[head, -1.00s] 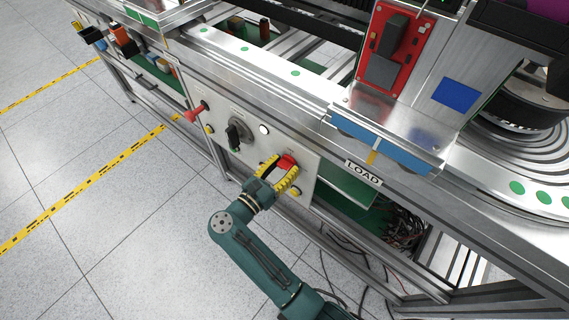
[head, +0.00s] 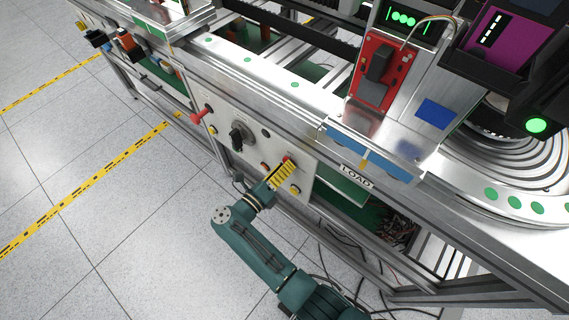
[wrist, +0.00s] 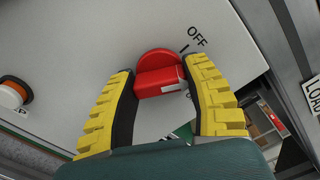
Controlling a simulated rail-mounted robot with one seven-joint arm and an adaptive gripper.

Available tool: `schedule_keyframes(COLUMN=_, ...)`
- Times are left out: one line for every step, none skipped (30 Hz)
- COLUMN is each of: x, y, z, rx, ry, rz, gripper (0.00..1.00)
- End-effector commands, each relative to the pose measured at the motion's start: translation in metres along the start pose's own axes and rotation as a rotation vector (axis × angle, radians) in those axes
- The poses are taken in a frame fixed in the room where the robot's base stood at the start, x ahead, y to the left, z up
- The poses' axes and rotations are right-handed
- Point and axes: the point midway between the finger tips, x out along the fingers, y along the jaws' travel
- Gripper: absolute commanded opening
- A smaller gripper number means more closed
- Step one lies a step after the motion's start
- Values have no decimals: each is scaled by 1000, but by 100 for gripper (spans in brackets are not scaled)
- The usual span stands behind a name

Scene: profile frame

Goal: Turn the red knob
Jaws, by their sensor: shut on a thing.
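The red knob (wrist: 158,74) is on the grey panel (wrist: 85,50), below the printed word OFF, in the wrist view. Its round base shows at the top and its raised grip bar lies between the fingertips. My gripper (wrist: 160,82) has yellow ribbed fingers and is shut on the knob's bar. In the head view my gripper (head: 283,174) reaches up to the panel from below, and only a small red part of the knob (head: 287,159) shows past the fingers.
A black rotary switch (head: 238,137) and a red lever (head: 200,116) are left of the gripper on the same panel. The LOAD ledge (head: 356,176) juts out to the right.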

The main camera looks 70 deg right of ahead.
Motion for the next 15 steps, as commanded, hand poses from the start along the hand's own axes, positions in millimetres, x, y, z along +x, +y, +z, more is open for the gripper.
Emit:
schedule_keyframes(x=0, y=-1, z=0, rx=-48, ry=2, rz=1, gripper=14)
schedule_keyframes(x=0, y=-1, z=0, rx=-76, ry=2, rz=1, gripper=14)
schedule_keyframes(x=0, y=-1, z=0, rx=-113, ry=2, rz=1, gripper=14)
schedule_keyframes(x=0, y=-1, z=0, rx=-140, ry=2, rz=1, gripper=14)
schedule_keyframes(x=0, y=-1, z=0, rx=-167, ry=2, rz=1, gripper=14)
schedule_keyframes(x=0, y=-1, z=0, rx=-202, ry=2, rz=1, gripper=14)
schedule_keyframes(x=0, y=-1, z=0, rx=-227, ry=2, rz=1, gripper=14)
schedule_keyframes(x=0, y=-1, z=0, rx=-252, ry=2, rz=1, gripper=14)
schedule_keyframes(x=0, y=-1, z=0, rx=-285, ry=2, rz=1, gripper=14)
schedule_keyframes(x=0, y=-1, z=0, rx=-307, ry=2, rz=1, gripper=14)
schedule_keyframes(x=0, y=-1, z=0, rx=-330, ry=2, rz=1, gripper=14)
schedule_keyframes(x=0, y=-1, z=-1, rx=-357, ry=2, rz=1, gripper=14)
schedule_keyframes(x=0, y=0, z=-1, rx=-377, ry=2, rz=1, gripper=14)
schedule_keyframes(x=0, y=0, z=-1, rx=-396, ry=2, rz=1, gripper=14)
schedule_keyframes(x=0, y=0, z=-1, rx=-418, ry=2, rz=1, gripper=14)
